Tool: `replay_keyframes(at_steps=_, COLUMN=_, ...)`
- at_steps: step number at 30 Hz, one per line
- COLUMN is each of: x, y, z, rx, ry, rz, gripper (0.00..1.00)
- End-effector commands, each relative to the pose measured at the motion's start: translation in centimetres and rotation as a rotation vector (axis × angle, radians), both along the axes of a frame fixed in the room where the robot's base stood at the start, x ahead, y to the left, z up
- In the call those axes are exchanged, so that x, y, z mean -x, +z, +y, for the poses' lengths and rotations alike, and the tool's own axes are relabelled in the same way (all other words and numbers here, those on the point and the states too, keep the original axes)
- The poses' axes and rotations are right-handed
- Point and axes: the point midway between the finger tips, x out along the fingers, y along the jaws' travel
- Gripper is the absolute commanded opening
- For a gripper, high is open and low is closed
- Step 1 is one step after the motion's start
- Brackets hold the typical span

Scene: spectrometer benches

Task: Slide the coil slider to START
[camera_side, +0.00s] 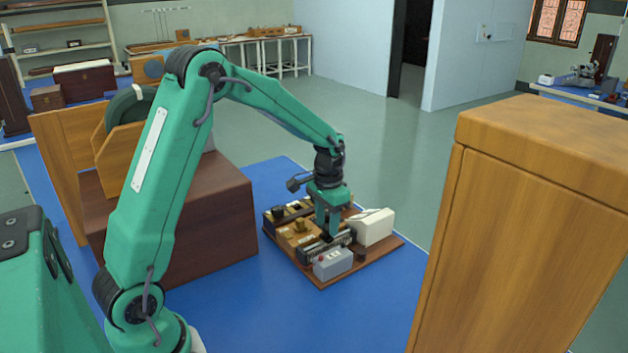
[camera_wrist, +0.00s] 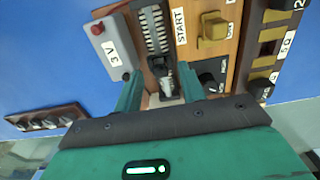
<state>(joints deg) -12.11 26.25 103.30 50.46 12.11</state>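The ribbed dark coil (camera_wrist: 153,30) runs along the board in the wrist view. The START label (camera_wrist: 180,25) lies beside it, toward the top. The coil slider, a dark block with a light metal part (camera_wrist: 166,82), sits at the lower part of the coil. My gripper (camera_wrist: 160,78) has its two green fingers on either side of the slider, with visible gaps, so it looks open. In the side view my gripper (camera_side: 327,234) points down over the board, close to the coil. The slider is hidden there behind the fingers.
A grey 3 V box (camera_wrist: 114,50) with a red knob stands beside the coil. It also shows in the side view (camera_side: 333,263). A brass block (camera_wrist: 214,28) and a 2 Ω/5 Ω plug box (camera_wrist: 268,45) are on the other side.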

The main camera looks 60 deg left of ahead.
Motion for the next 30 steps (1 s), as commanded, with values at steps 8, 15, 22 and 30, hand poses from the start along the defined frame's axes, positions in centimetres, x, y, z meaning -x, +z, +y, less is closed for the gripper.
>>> replay_keyframes(at_steps=8, x=0.04, y=-1.04, z=-0.01, rx=0.000, ry=0.000, rz=0.001, gripper=0.40)
replay_keyframes(at_steps=15, x=0.03, y=-1.01, z=-0.01, rx=0.000, ry=0.000, rz=0.000, gripper=0.28)
replay_keyframes(at_steps=22, x=0.02, y=-0.99, z=-0.01, rx=0.000, ry=0.000, rz=0.000, gripper=0.00)
replay_keyframes(at_steps=30, x=0.66, y=-0.91, z=0.00, rx=0.000, ry=0.000, rz=-0.001, gripper=0.00)
